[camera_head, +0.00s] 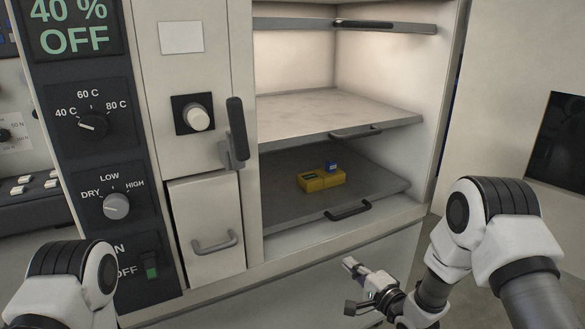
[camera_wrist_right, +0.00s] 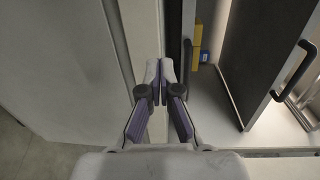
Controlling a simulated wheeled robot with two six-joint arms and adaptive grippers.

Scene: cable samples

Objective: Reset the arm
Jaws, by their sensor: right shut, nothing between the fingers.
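My right gripper (camera_head: 352,266) is in front of the cabinet, below the lower shelf's handle, apart from it. In the right wrist view the right gripper (camera_wrist_right: 158,72) has its fingertips together with nothing between them. My left arm shows only as an elbow at the lower left of the head view; the left gripper is out of frame. A yellow box (camera_head: 321,180) with a small blue item (camera_head: 331,166) on it sits on the lower shelf (camera_head: 280,210). The yellow box (camera_wrist_right: 196,42) also shows in part in the right wrist view.
The open cabinet has an upper shelf (camera_head: 320,118) with a handle. A control panel with knobs (camera_head: 116,206) and a small closed drawer (camera_head: 205,225) are at left. A dark handle (camera_head: 238,130) sticks out beside the opening. Grey floor is free at the right.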

